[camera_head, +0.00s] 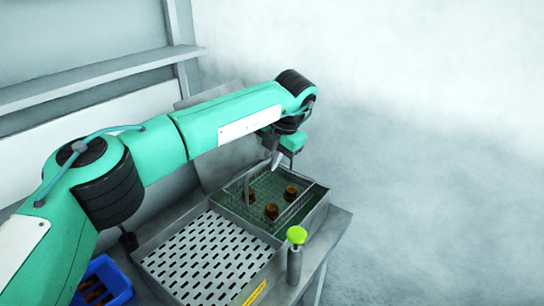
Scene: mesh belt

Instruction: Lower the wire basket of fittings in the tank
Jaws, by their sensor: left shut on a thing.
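The metal tank (323,212) holds greenish liquid and stands at the right end of the bench. The wire basket (283,219) is inside the tank's outline, with a few brown fittings (271,211) in it. How deep the basket sits is hard to tell. My left arm reaches over from the left, and my left gripper (275,161) points down above the basket. It is shut on the basket, apparently by its upright handle; the exact contact is small and partly hidden by the wrist. My right gripper is out of view.
A slotted metal drain board (208,255) lies left of the tank. A blue bin (118,283) with brown parts is at lower left. A raised lid or panel stands behind the tank.

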